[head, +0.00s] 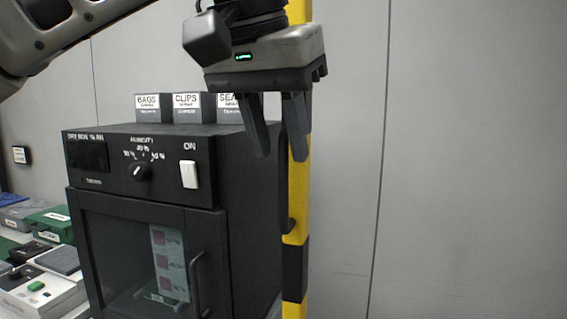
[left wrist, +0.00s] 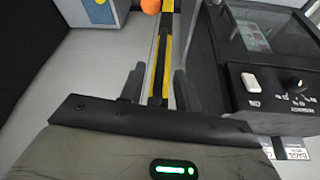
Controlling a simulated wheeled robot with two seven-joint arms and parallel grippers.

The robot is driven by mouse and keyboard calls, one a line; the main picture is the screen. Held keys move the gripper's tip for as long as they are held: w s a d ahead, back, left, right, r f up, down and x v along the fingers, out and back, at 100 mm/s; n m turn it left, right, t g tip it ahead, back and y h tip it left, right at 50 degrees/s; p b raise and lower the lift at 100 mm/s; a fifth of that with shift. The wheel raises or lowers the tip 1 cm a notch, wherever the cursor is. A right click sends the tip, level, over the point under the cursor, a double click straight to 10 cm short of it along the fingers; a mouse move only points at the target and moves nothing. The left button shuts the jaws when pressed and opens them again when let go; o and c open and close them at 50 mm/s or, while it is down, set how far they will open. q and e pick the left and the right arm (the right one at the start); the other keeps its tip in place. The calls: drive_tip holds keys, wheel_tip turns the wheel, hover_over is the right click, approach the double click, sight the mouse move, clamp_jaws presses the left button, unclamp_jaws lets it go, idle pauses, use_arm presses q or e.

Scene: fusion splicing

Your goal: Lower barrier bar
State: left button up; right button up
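The barrier bar (head: 295,205) is a yellow bar with black bands and stands upright in the head view, right of the black cabinet. A thin dark handle-like piece (head: 288,215) runs along its left side. My left gripper (head: 281,157) points downward in front of the bar's upper part, with its fingers apart. In the left wrist view the bar (left wrist: 166,38) runs away from the camera, between the lines of the two open fingers (left wrist: 158,88). I cannot tell whether either finger touches it. My right gripper is in neither view.
A black dry cabinet (head: 250,200) with a knob, white switch and glass door stands close left of the bar. Labelled boxes (head: 187,107) sit on top. A table with cases (head: 50,222) is at far left. An orange ball (left wrist: 151,5) shows near the bar. The right side is bare wall.

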sight(281, 151)
use_arm(q)
drive_tip(key=shift+x, duration=1.65)
clamp_jaws()
